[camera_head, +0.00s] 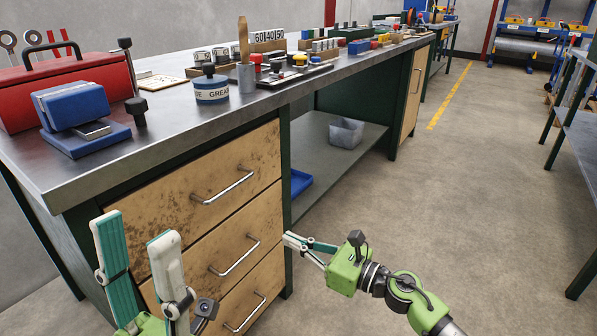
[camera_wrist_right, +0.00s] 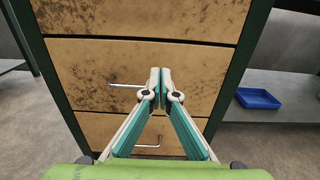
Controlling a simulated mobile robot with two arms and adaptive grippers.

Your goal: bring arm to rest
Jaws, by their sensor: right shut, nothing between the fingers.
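My right gripper (camera_head: 288,239) is at the lower middle of the head view, in front of the workbench drawers. In the right wrist view its fingertips (camera_wrist_right: 160,76) meet, with nothing between them. They point at the drawer fronts, and I cannot tell whether they touch them. My left gripper (camera_head: 134,232) is at the lower left of the head view. Its two fingers stand upright and well apart, with nothing visible between them.
The workbench (camera_head: 190,137) has three drawers (camera_head: 215,190) with bar handles. A blue tray (camera_wrist_right: 258,98) lies on the lower shelf. The floor (camera_head: 450,200) at right is clear.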

